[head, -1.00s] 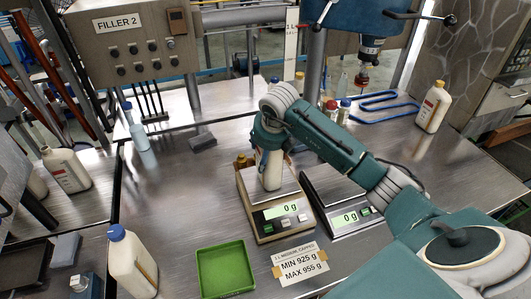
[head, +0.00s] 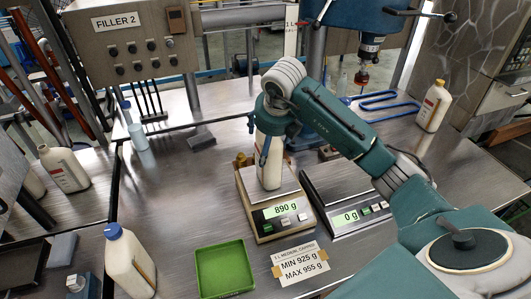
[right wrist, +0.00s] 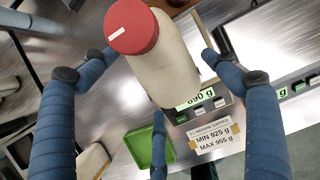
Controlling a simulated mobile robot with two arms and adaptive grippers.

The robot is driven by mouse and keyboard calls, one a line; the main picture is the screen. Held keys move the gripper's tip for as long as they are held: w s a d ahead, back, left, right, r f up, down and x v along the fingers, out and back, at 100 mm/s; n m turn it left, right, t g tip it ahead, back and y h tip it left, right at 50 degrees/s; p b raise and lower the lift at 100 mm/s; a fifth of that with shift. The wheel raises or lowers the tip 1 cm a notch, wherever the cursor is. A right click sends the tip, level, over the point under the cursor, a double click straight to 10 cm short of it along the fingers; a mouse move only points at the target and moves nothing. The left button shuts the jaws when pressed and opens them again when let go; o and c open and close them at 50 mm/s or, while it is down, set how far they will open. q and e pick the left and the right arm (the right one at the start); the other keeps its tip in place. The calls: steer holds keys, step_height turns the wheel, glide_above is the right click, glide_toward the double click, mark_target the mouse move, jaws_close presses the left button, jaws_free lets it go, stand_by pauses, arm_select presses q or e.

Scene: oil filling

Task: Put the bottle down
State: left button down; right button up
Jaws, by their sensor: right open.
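A cream bottle (head: 270,168) stands upright on the left scale (head: 268,236), whose display reads 890 g. In the right wrist view the bottle (right wrist: 172,65) shows a red cap (right wrist: 131,26). My right gripper (head: 272,124) is just above and around the top of the bottle. Its blue fingers (right wrist: 155,85) are spread apart from the bottle in the right wrist view. In the head view my right arm hides the bottle's cap. My left gripper is in neither view.
The right scale (head: 345,214) reads 0 g. A green tray (head: 224,269) and a MIN 925 g / MAX 955 g sign (head: 300,265) lie in front. A blue-capped bottle (head: 130,262) stands front left. Another bottle (head: 433,106) stands at the right, past a blue loop (head: 388,105).

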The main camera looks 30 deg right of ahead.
steer(key=b+v, duration=0.1)
steer(key=v, duration=0.5)
steer(key=shift+s+f, duration=0.1)
steer(key=shift+f, duration=0.05)
stand_by(0.3)
